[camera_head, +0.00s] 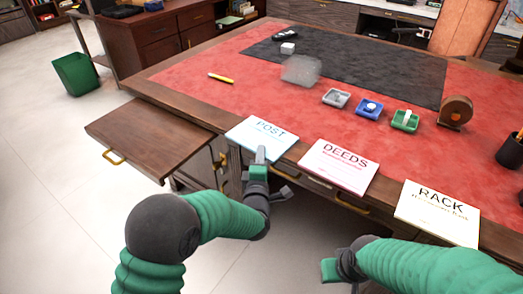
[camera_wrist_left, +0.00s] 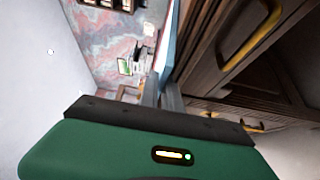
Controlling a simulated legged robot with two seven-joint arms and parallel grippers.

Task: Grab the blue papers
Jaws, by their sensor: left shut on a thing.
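The blue papers (camera_head: 250,133), a pale blue sheet or stack headed "POST", lie at the near edge of the desk, left of the other papers. My left gripper (camera_head: 261,154) is at their front edge and is shut on them. In the left wrist view the papers show edge-on as a thin blue-white strip (camera_wrist_left: 168,42), reaching down to the fingers of my left gripper (camera_wrist_left: 160,93). My right gripper (camera_head: 332,270) is low in front of the desk, away from the papers. Its fingers do not show clearly.
Pink "DEEDS" papers (camera_head: 339,167) and cream "RACK" papers (camera_head: 437,212) lie to the right along the desk edge. An open drawer or side leaf (camera_head: 150,137) juts out at left. Small grey (camera_head: 336,98), blue (camera_head: 369,107) and green (camera_head: 405,120) trays stand farther back on the red leather.

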